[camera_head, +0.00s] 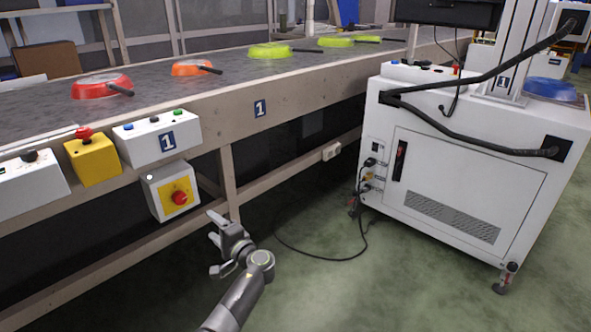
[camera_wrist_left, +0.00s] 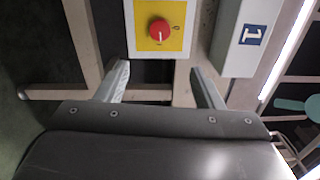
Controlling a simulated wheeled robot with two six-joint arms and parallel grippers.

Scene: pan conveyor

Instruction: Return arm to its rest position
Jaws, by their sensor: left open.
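My left gripper (camera_head: 214,243) is open and empty, low in front of the conveyor's side, to the lower right of the switch box (camera_head: 157,205). The box has a yellow plate with a red rotary knob (camera_head: 180,198). In the left wrist view my two fingers (camera_wrist_left: 160,85) are spread apart, and the red knob (camera_wrist_left: 159,30) shows beyond them at the top. Nothing is between the fingers. My right gripper is not in view.
The conveyor (camera_head: 215,110) carries a red pan (camera_head: 97,86), an orange pan (camera_head: 190,68) and several green pans (camera_head: 268,50). Control boxes (camera_head: 158,137) line its edge. A white cabinet (camera_head: 460,185) stands right, with a cable (camera_head: 300,257) on the open floor.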

